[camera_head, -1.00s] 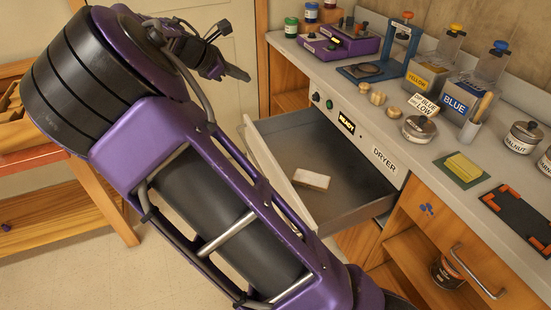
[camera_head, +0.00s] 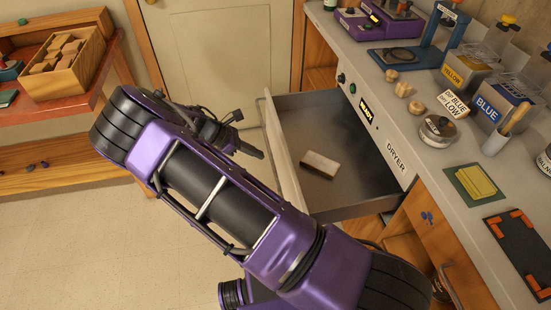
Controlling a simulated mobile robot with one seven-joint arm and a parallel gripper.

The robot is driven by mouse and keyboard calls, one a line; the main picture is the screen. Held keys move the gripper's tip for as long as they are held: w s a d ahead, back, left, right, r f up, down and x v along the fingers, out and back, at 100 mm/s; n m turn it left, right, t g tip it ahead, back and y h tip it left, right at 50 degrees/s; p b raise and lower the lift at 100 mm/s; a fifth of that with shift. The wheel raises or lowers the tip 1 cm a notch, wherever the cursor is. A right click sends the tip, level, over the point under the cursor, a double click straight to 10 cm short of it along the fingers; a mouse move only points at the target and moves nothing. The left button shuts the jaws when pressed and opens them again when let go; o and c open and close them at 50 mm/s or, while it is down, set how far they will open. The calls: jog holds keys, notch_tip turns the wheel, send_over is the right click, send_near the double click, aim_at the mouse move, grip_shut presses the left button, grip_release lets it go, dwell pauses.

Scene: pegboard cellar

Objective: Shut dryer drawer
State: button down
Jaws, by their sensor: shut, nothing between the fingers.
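The dryer drawer (camera_head: 338,208) stands pulled out from the counter front, below the panel marked DRYER (camera_head: 397,158). Its pale front board (camera_head: 284,160) faces left, toward my arm. A small whitish block with a brown edge (camera_head: 321,163) lies on the drawer floor. My gripper (camera_head: 260,155) is shut and empty. In the picture it is just left of the drawer's front board, with a small gap showing between them. Whether it touches the board or how its height compares cannot be told. My purple arm hides part of the drawer's near front corner.
The counter (camera_head: 418,92) holds a lidded tin (camera_head: 438,130), wooden knobs, BLUE (camera_head: 500,103) and YELLOW (camera_head: 465,72) containers, and a black tray (camera_head: 524,240). A red bench with a wooden crate (camera_head: 64,82) stands at the left. The floor (camera_head: 70,230) at lower left is clear.

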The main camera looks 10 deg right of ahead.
aim_at(287, 167)
jog(key=x, duration=0.9)
jog(key=shift+d+f, duration=0.25)
jog(key=shift+d, duration=0.05)
jog(key=d+b, duration=0.2)
jog(key=d, duration=3)
jog(key=shift+d, duration=0.2)
jog(key=shift+d+r, duration=0.2)
jog(key=p+v, duration=0.4)
jog(key=v, duration=0.6)
jog(key=shift+w+a, duration=0.15)
jog(key=shift+a, duration=0.3)
